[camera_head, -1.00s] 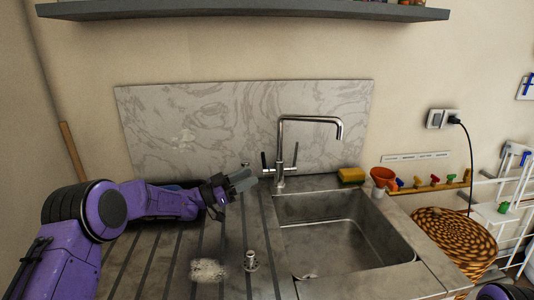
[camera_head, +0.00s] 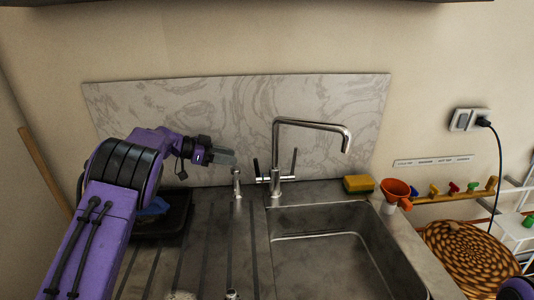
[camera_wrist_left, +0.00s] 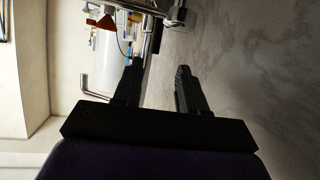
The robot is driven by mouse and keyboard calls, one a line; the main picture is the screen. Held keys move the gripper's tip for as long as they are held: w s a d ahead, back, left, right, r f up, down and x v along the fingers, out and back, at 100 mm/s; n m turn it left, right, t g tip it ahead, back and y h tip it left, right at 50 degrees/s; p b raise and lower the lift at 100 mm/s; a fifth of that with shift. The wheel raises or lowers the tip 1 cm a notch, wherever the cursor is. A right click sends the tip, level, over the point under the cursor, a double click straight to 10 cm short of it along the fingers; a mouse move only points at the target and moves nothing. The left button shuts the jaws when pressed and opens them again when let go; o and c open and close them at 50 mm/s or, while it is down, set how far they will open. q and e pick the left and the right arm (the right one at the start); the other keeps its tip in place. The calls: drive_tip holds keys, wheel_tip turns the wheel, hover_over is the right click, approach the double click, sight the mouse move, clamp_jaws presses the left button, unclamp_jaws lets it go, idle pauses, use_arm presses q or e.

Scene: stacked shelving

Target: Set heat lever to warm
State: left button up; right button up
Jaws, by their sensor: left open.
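A chrome tap (camera_head: 276,150) with a long angled spout stands behind the sink (camera_head: 335,215). A dark-sided lever (camera_head: 257,168) stands upright at its left, and a chrome lever (camera_head: 294,162) stands at its right. I cannot tell from any marking which is the heat lever. My left gripper (camera_head: 223,157) is open and empty, left of the tap and apart from the levers. In the left wrist view, its two fingers (camera_wrist_left: 158,72) stand apart, with the tap parts (camera_wrist_left: 153,35) beyond them, seen sideways. The right gripper is not in view.
A small chrome dispenser (camera_head: 237,183) stands just below my left gripper. A marbled splashback (camera_head: 190,115) rises close behind. A yellow sponge (camera_head: 358,184) and an orange funnel (camera_head: 396,190) are right of the tap. A black tray (camera_head: 165,222) lies on the drainer.

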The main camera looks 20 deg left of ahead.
sight(256, 175)
use_arm(q)
drive_tip(key=p+x, duration=0.2)
drive_tip(key=x, duration=0.7)
drive_tip(key=shift+w+d+p, duration=0.1)
drive_tip(key=shift+d+p, duration=0.2)
drive_tip(key=shift+d, duration=0.2)
drive_tip(key=shift+s+r, duration=0.1)
drive_tip(key=shift+s, duration=0.15)
drive_tip(key=shift+d, duration=0.1)
clamp_jaws()
